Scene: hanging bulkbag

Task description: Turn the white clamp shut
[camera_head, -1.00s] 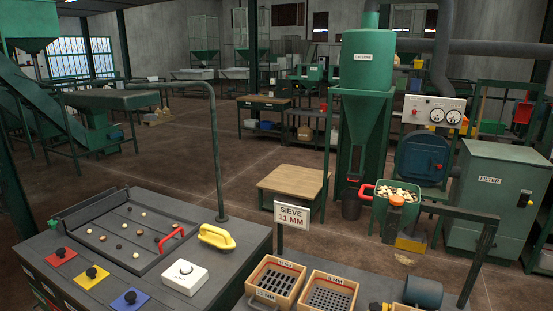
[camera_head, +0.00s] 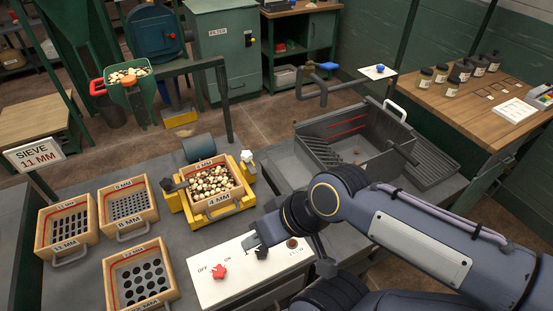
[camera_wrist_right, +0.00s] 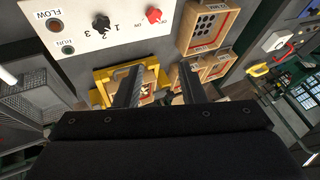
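The white clamp (camera_head: 246,157) sits at the back right corner of the yellow frame (camera_head: 241,203), beside the 4 MM sieve box (camera_head: 219,202) full of pale, nut-like pieces. A dark clamp (camera_head: 168,185) sits on the frame's left side. My right gripper (camera_head: 256,241) is low over the white control panel, in front of the frame and apart from the white clamp. In the right wrist view its two fingers (camera_wrist_right: 160,75) are spread with nothing held. The yellow frame (camera_wrist_right: 106,85) shows beyond them; I cannot make out the white clamp there. My left gripper is out of view.
The white panel (camera_head: 215,285) carries a red knob (camera_head: 218,271) and a dark knob. Several other sieve boxes (camera_head: 128,205) stand to the left. A grey motor drum (camera_head: 198,148) is behind the frame. A dark metal trough (camera_head: 365,150) stands to the right.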

